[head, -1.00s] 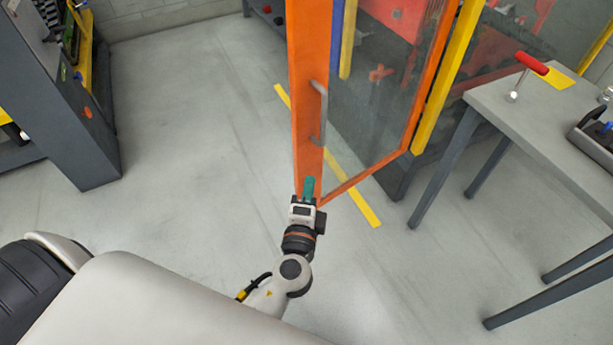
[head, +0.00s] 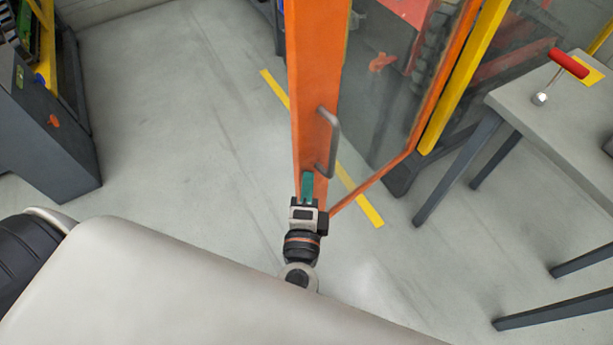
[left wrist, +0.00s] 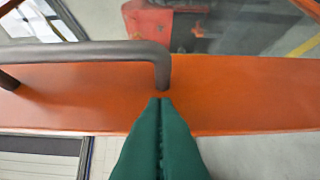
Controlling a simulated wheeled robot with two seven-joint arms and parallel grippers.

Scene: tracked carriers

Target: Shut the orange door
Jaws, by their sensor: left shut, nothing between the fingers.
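The orange door (head: 306,75) stands open in the head view, an orange frame around a clear pane. A grey bar handle (head: 333,142) is on its near upright. My left gripper (head: 307,186), with green fingers, is shut and empty at the lower part of that upright, below the handle. In the left wrist view the shut fingertips (left wrist: 161,102) overlap the orange door frame (left wrist: 225,95), close to one end of the grey handle (left wrist: 90,52). I cannot tell whether they touch the door. My right gripper is not in view.
A grey table (head: 530,98) with a red-handled lever (head: 568,63) stands at right. A yellow post (head: 465,75) is at the door's far side. A dark grey cabinet (head: 45,140) stands at left. The floor between is clear, with a yellow stripe (head: 365,205).

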